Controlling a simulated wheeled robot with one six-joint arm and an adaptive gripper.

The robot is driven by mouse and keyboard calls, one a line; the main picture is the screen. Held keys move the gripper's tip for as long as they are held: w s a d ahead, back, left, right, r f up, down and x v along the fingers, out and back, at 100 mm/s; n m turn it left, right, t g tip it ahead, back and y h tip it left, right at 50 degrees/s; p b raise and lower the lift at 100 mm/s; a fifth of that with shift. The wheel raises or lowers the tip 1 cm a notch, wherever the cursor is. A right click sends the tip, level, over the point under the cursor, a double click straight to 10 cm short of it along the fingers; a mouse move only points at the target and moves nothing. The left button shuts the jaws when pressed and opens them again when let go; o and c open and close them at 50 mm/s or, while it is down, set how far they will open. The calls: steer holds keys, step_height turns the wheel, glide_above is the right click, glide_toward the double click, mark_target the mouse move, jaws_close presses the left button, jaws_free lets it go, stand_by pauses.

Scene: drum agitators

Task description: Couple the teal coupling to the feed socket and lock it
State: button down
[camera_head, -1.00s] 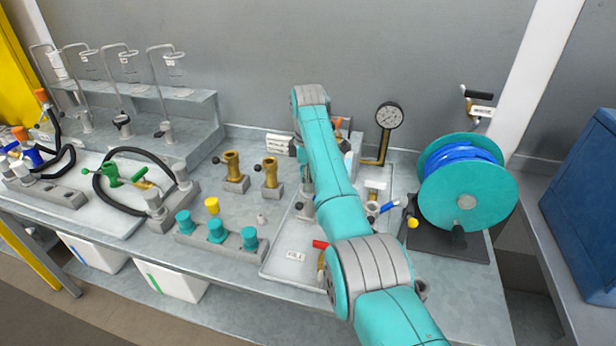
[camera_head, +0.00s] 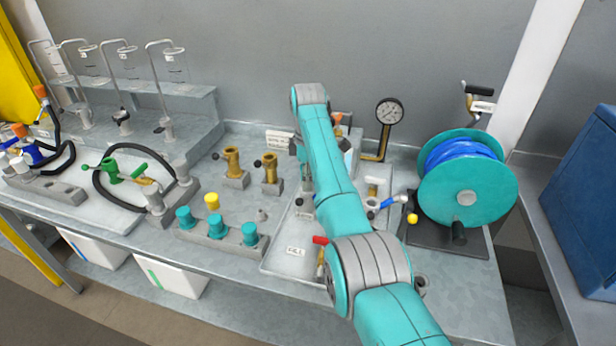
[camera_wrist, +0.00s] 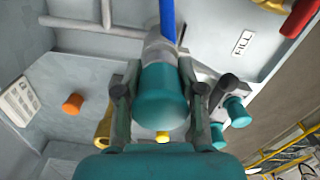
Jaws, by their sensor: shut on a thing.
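In the wrist view my gripper (camera_wrist: 159,80) has its two dark fingers closed on both sides of the teal coupling (camera_wrist: 161,98). The coupling has a round teal body with a grey metal part at its far end, and a blue hose or bar runs up from there. In the head view my gripper and the coupling are hidden behind my own teal arm. I cannot pick out the feed socket for sure, nor tell whether the coupling touches or sits on anything.
A pressure gauge (camera_head: 389,113) and a teal reel with blue hose (camera_head: 468,186) are on the right. A red-handled valve (camera_head: 320,240) is close to my arm.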

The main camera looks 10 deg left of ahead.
stand_by(0.3)
steer(key=c, duration=0.6)
jaws_free()
steer(key=shift+f, duration=0.1)
steer(key=shift+r, duration=5)
